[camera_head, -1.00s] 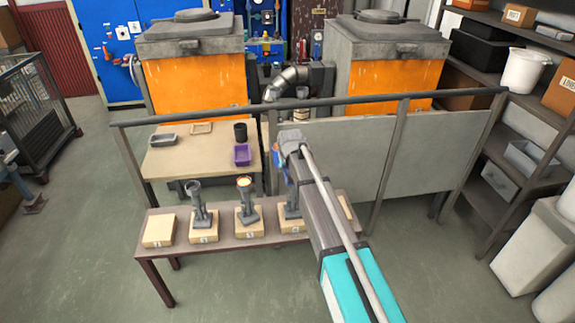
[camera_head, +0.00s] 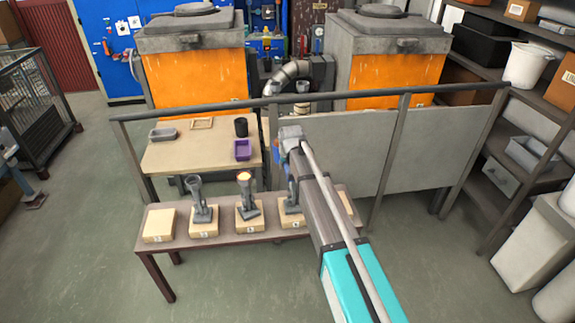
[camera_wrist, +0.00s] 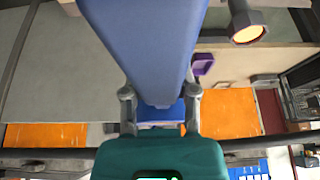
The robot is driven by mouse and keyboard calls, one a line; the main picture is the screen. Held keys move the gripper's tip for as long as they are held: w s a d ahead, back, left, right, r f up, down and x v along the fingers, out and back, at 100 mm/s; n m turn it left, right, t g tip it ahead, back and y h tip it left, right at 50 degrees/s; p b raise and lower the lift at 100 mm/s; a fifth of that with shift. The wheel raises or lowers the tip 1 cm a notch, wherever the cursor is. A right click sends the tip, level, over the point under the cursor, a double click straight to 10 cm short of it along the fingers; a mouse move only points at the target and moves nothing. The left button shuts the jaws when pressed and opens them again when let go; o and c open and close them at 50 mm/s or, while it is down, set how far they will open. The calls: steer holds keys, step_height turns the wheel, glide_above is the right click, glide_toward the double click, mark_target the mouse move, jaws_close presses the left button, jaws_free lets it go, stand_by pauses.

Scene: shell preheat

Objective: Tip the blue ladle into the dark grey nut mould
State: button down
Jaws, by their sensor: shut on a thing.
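My gripper (camera_wrist: 160,103) is shut on the blue ladle (camera_wrist: 148,40), whose broad blue body fills the upper middle of the wrist view. In the head view my gripper (camera_head: 289,138) is over the bench's back side, with a little blue showing beside it; the ladle is mostly hidden there. Dark grey funnel-topped pieces stand on pale blocks along the bench: one at the left (camera_head: 201,202), one with a glowing orange top (camera_head: 246,195), and one partly behind my arm (camera_head: 291,203). I cannot tell which is the nut mould. A glowing cup also shows in the wrist view (camera_wrist: 247,30).
A railing (camera_head: 340,104) with grey panels runs behind the bench (camera_head: 228,241). Beyond it a pale table (camera_head: 195,158) holds a purple tray (camera_head: 242,150), a black cup (camera_head: 241,127) and a grey tray (camera_head: 163,134). The leftmost block (camera_head: 159,225) is bare.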

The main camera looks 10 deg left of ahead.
steer(key=shift+a+f+g+y+b, duration=0.15)
steer(key=shift+f+y+b, duration=0.3)
steer(key=shift+f+b, duration=0.45)
steer(key=shift+a+f+g+y+b, duration=0.15)
steer(key=shift+f+y+b, duration=0.3)
steer(key=shift+f+b, duration=0.4)
steer(key=shift+s+m+y, duration=0.1)
steer(key=shift+m+y, duration=0.2)
steer(key=shift+y, duration=0.2)
steer(key=m+y+b, duration=0.1)
steer(key=y+b, duration=0.2)
steer(key=y, duration=0.1)
steer(key=shift+g, duration=0.4)
steer(key=shift+f+m+y+b, duration=0.1)
steer(key=shift+m+y+b, duration=0.3)
steer(key=shift+y+b, duration=0.95)
steer(key=shift+d+r+m+g+y+b, duration=0.2)
steer(key=shift+r+m+g+y+b, duration=0.15)
steer(key=shift+y+b, duration=0.85)
steer(key=shift+d+m+y+b, duration=0.3)
steer(key=shift+y+b, duration=0.35)
steer(key=shift+b, duration=0.85)
stand_by(0.9)
